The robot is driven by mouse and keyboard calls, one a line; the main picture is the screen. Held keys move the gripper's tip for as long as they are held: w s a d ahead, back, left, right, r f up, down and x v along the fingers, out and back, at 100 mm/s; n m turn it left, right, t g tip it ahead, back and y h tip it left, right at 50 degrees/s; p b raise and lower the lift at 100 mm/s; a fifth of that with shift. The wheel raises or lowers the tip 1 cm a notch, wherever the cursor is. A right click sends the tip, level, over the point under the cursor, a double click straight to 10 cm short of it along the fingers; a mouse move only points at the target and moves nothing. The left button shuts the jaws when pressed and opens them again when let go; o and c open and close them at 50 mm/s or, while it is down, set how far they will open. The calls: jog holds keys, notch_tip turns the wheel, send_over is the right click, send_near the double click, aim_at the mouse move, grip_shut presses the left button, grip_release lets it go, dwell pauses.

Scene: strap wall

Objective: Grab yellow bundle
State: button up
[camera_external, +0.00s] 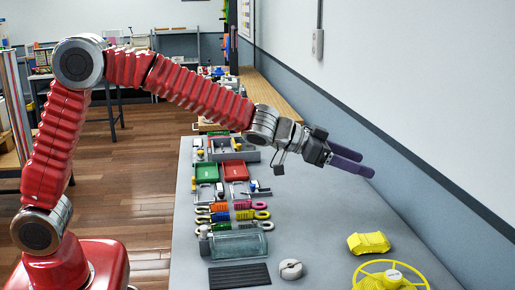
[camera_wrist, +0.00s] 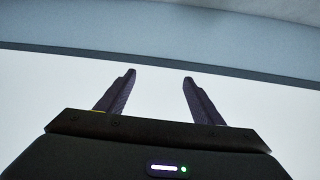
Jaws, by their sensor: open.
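My gripper (camera_external: 366,164) is above the grey table near the wall, its two dark purple fingers apart and empty. The wrist view shows the same gripper (camera_wrist: 159,77) with a clear gap between the fingers and only pale surface beyond. Several coloured strap bundles with hooks lie in a row mid-table, left of and below my gripper in the external view. A strap bundle with yellow parts (camera_external: 243,215) is among them, but the colours run close together. A separate yellow lump-shaped object (camera_external: 369,243) lies nearer the camera on the right. No bundle shows in the wrist view.
A clear cylindrical container (camera_external: 238,244), a black ribbed mat (camera_external: 239,275), a white round object (camera_external: 290,269) and a yellow wheel (camera_external: 390,276) occupy the near table. Green (camera_external: 206,172) and red (camera_external: 236,170) trays lie farther back. The wall (camera_external: 440,80) bounds the right side.

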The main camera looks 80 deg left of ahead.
send_near(369, 240)
jog(key=w+f, duration=0.1)
jog(key=w+a+f, duration=0.1)
jog(key=w, duration=0.1)
jog(key=shift+w+a+f, duration=0.1)
jog(key=shift+x, duration=0.8)
jog(key=shift+x, duration=2.95)
jog(key=shift+c, duration=0.5)
jog(key=c, duration=1.1)
